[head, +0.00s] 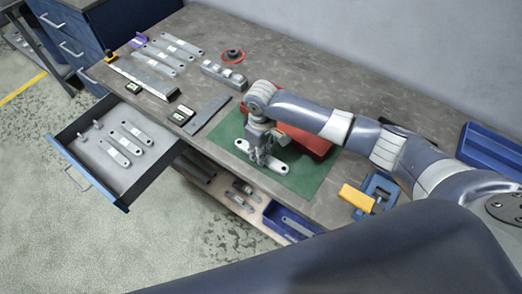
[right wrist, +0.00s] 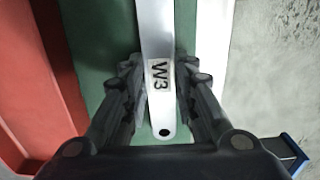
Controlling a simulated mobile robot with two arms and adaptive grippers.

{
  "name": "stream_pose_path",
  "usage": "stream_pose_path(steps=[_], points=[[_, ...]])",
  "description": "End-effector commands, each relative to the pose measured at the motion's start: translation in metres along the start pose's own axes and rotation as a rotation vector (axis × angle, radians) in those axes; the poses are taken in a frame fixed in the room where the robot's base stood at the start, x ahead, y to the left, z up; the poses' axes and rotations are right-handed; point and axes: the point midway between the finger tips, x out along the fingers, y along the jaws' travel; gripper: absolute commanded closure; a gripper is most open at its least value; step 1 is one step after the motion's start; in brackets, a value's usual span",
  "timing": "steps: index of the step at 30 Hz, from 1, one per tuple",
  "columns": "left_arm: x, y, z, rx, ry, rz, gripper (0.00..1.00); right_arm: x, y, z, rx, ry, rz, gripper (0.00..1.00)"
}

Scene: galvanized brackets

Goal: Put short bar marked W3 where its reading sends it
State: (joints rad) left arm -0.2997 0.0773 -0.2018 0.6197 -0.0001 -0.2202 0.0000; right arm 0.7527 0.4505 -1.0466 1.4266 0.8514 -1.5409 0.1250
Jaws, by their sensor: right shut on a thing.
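The short bar marked W3 is a flat grey metal bar with a hole near its end. In the right wrist view the bar (right wrist: 158,40) runs between the fingers, its W3 label readable. In the head view the bar (head: 277,166) is at the green mat (head: 305,183); whether it touches the mat is unclear. My right gripper (head: 260,158) is shut on the bar; its fingers (right wrist: 160,95) flank the label. My left gripper is out of view.
An open drawer (head: 85,168) holds several bars. More bars (head: 167,58) lie in a row at the back left. A grey block (head: 222,75), a flat plate (head: 207,115) and small displays (head: 181,115) sit nearby. A blue bin (head: 490,150) stands right.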

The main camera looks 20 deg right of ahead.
Motion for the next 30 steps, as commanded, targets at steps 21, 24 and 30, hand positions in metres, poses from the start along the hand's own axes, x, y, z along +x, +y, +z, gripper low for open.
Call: stream_pose_path(steps=[21,24,30], points=[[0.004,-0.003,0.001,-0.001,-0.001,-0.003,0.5,-0.024,0.0,-0.001,-0.001,0.004,0.0,0.54],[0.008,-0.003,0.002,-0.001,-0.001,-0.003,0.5,-0.046,0.001,-0.002,-0.001,0.006,0.001,0.54],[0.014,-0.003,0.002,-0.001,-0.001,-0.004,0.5,-0.088,0.0,-0.001,0.0,0.003,0.0,0.54]])
